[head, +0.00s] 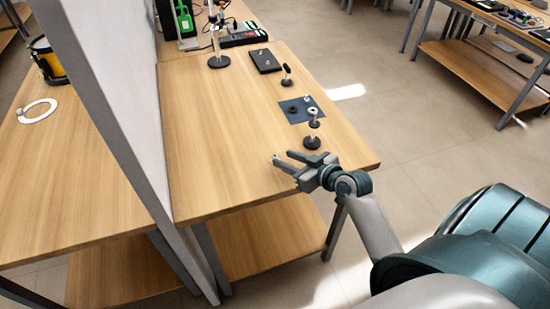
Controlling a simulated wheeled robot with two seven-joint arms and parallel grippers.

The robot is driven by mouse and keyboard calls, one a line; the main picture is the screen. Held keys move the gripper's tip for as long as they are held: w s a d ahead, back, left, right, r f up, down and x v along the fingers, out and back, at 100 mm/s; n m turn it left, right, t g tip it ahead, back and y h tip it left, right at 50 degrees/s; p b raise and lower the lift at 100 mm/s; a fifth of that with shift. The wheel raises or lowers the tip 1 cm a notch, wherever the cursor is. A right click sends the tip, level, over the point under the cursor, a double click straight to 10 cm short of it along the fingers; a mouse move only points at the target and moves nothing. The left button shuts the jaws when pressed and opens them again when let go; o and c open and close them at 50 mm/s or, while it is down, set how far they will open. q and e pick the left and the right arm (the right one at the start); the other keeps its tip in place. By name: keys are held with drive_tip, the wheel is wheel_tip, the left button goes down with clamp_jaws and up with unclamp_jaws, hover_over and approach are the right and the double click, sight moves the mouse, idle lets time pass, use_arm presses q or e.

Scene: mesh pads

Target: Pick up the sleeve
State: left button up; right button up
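My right gripper (283,158) is over the near right part of the wooden table, with its fingers apart and nothing seen between them. A dark blue mat (289,118) lies just beyond it. On the mat are a black ring-like piece (293,110) and a small pale piece (307,98). I cannot tell for certain which small piece is the sleeve. My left gripper is not in view.
A short black-topped post (287,73) and a black flat pad (264,60) are farther back. A tall stand (218,61) and a device with buttons (243,39) are at the back. A grey partition (110,90) borders the table's left. The table's left-middle is clear.

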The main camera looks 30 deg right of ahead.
sight(274, 155)
drive_tip(key=shift+w+a+p, duration=0.25)
drive_tip(key=shift+w+p, duration=0.2)
drive_tip(key=shift+w, duration=0.1)
drive_tip(key=x, duration=0.1)
drive_tip(key=p+x, duration=0.1)
drive_tip(key=x, duration=0.1)
drive_tip(key=shift+a+r, duration=0.1)
drive_tip(key=shift+a, duration=0.15)
drive_tip(key=shift+w+f, duration=0.3)
drive_tip(key=shift+w, duration=0.2)
clamp_jaws()
